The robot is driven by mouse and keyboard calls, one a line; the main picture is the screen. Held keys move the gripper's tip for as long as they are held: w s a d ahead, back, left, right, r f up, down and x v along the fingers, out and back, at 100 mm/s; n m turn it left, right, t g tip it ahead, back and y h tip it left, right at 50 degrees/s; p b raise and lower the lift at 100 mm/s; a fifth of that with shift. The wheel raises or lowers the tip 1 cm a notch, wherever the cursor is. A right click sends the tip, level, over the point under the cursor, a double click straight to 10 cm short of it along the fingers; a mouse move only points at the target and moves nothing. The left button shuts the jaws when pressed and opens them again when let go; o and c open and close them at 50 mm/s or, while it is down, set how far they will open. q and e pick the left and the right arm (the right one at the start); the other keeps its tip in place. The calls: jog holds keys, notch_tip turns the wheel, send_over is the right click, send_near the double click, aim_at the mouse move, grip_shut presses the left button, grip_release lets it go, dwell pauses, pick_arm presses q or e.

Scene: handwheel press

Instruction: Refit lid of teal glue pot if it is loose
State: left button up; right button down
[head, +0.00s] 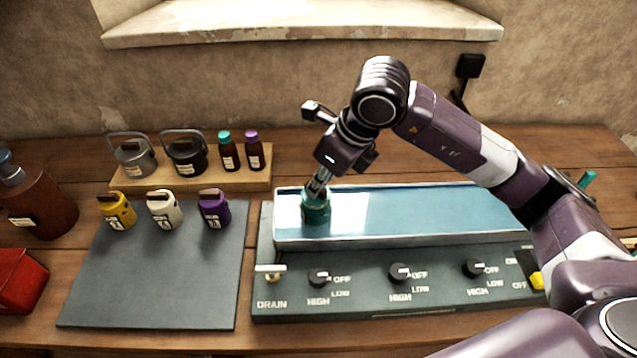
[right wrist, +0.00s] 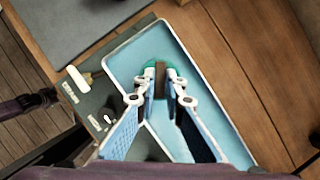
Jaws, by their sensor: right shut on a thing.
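The teal glue pot (head: 316,211) stands upright at the left end of the pale blue trough of the bath. My right gripper (head: 318,186) comes down on it from above. In the right wrist view the two fingertips (right wrist: 160,84) are shut on the brown grip (right wrist: 160,77) on top of the pot, with teal rim (right wrist: 148,68) around it. The fingers hide much of the top, so I cannot tell whether the lid sits flush. My left gripper is not in view.
The bath's front panel (head: 362,293) has several knobs and a drain handle (head: 271,270). Yellow (head: 117,212), white (head: 165,212) and purple (head: 214,211) pots stand along the back of a grey mat (head: 150,280). A wooden board (head: 195,184) behind holds two kettle-like pots and two bottles. The mat's front is clear.

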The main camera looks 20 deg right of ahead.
jog(key=shift+b, duration=0.35)
dwell(0.6)
dwell(0.3)
jog(key=c, duration=1.5)
grip_release()
jog(key=shift+o, duration=0.2)
jog(key=shift+r+p, duration=1.9)
jog(key=shift+r, duration=1.55)
jog(key=shift+c, duration=0.3)
grip_shut()
